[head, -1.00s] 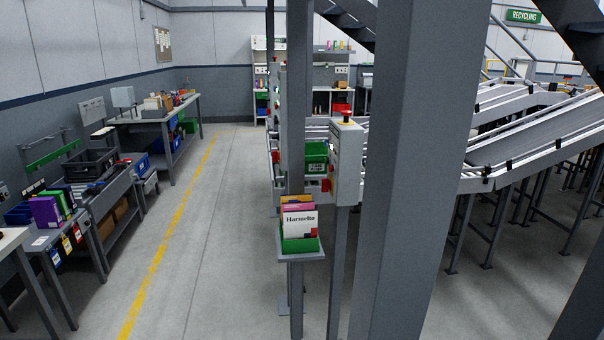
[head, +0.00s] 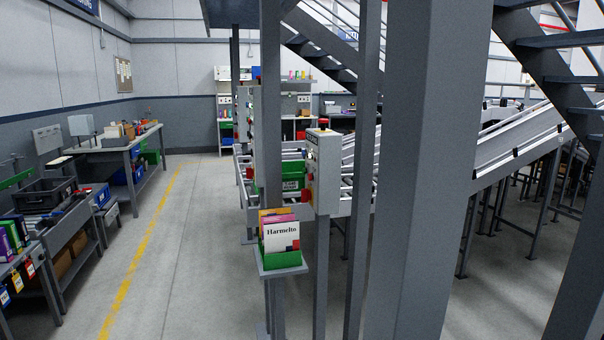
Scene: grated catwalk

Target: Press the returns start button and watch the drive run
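A grey control box (head: 326,172) stands on a post at the middle of the head view, beside the roller conveyor. Its narrow left face carries small controls and a red part (head: 307,195) low down. A red knob (head: 322,131) sits on its top. The controls are too small to tell which is the returns start button. A second grey panel (head: 244,125) stands behind the near post, partly hidden. The drive itself cannot be made out. Neither of my grippers is in view.
A thick grey column (head: 412,180) blocks the right of centre. Roller conveyor (head: 345,205) lies behind. Workbenches (head: 137,142) line the left wall. The aisle with its yellow line (head: 150,235) is clear.

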